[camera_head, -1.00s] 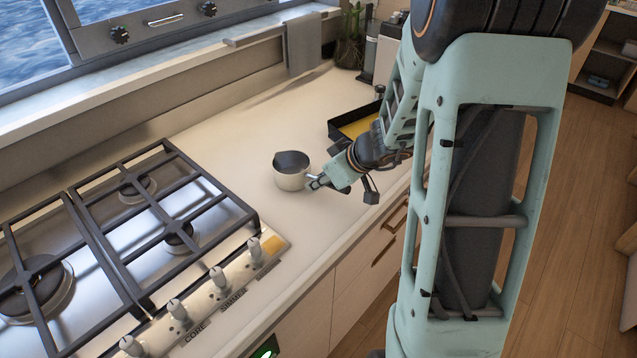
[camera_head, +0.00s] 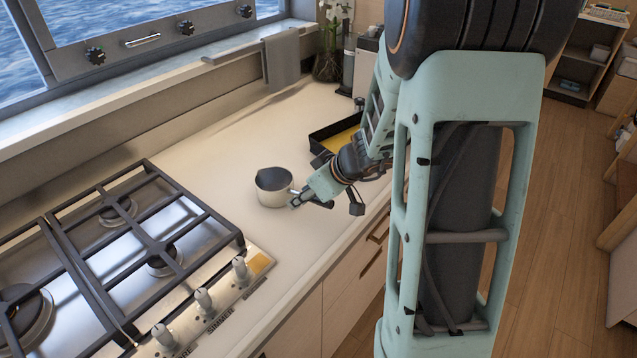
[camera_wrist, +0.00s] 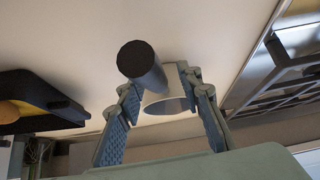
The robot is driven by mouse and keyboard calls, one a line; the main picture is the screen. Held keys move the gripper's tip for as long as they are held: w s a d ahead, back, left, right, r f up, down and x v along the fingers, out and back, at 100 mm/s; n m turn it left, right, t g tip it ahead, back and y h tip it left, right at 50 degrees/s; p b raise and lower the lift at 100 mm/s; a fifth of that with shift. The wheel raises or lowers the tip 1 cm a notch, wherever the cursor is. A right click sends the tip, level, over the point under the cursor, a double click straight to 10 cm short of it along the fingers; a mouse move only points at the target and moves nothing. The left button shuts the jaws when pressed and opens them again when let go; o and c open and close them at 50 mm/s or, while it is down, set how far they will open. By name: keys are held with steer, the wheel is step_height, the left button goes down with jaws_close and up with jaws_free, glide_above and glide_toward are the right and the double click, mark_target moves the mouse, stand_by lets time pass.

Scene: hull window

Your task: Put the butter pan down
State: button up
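The butter pan (camera_head: 272,190) is a small cream pot with a dark inside. It stands upright and appears to rest on the pale counter, right of the stove. My gripper (camera_head: 298,197) is low at the pan's right side, by its handle. In the wrist view the pan (camera_wrist: 165,104) shows beyond my fingers, and its dark round handle (camera_wrist: 137,60) points toward the camera. My gripper (camera_wrist: 162,90) has its two fingers spread on either side of the handle, with gaps visible. Contact at the far fingertips is hard to make out.
The gas stove (camera_head: 130,250) with black grates lies left of the pan. A black tray (camera_head: 322,139) with something yellow inside sits behind my wrist. A grey towel (camera_head: 281,62) hangs at the back wall. The counter behind the pan is clear.

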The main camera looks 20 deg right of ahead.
steer(key=v, duration=1.1)
steer(key=shift+s+r, duration=0.1)
steer(key=shift+r, duration=0.1)
stand_by(0.9)
